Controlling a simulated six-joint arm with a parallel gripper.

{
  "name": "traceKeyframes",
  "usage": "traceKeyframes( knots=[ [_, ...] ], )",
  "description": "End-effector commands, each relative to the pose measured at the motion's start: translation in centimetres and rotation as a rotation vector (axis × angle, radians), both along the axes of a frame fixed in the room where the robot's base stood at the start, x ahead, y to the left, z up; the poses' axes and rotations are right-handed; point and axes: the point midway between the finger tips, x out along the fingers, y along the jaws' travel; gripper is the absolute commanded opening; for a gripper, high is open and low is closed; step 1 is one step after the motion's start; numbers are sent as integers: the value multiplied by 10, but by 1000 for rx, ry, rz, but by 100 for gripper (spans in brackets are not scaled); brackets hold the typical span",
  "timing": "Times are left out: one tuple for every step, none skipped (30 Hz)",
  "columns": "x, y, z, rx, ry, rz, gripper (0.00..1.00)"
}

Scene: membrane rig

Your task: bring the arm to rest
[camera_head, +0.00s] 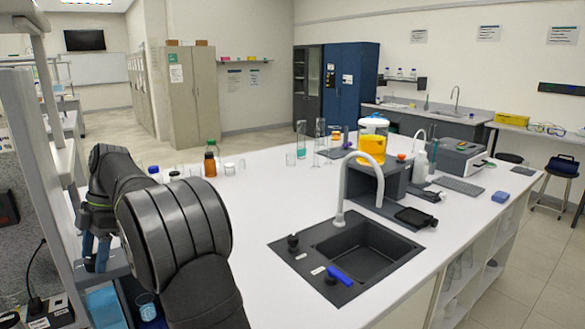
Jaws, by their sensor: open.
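My dark grey arm (178,235) fills the lower left of the head view, with its large rounded joint nearest the camera. My gripper (96,262) is at the far left, partly behind the arm, and points down. Its two bluish fingers are apart and I see nothing between them. It is beside the left edge of the white bench (262,215), over a grey ledge. Whether the fingers touch the ledge is hard to tell.
A black sink (365,250) with a white tap is set in the bench. Bottles, including a brown one (210,164), and glassware stand along the back. A yellow-filled container (372,145) sits on a dark stand. A beaker (147,308) is low beside my arm. The bench middle is clear.

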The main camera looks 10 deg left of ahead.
Motion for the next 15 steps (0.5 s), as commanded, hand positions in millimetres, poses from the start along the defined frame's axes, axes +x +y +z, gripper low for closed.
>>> traceKeyframes(
  knots=[
    [0, 0, 0, 0, 0, 0, 59],
    [0, 0, 0, 0, 0, 0, 59],
    [0, 0, 0, 0, 0, 0, 59],
    [0, 0, 0, -1, 0, 0, 59],
    [0, 0, 0, 0, 0, 1, 59],
    [0, 0, 0, 0, 0, 4, 59],
    [0, 0, 0, 0, 0, 10, 59],
    [0, 0, 0, 0, 0, 17, 59],
    [0, 0, 0, -1, 0, 32, 59],
    [0, 1, -1, -1, 1, 44, 59],
    [1, 1, 0, -1, 0, 60, 59],
    [2, 1, 4, 0, 0, 80, 59],
    [4, 0, 8, 1, -2, 84, 59],
    [7, -1, 14, 2, -2, 81, 59],
    [9, -2, 21, 2, -2, 81, 59]
  ],
)
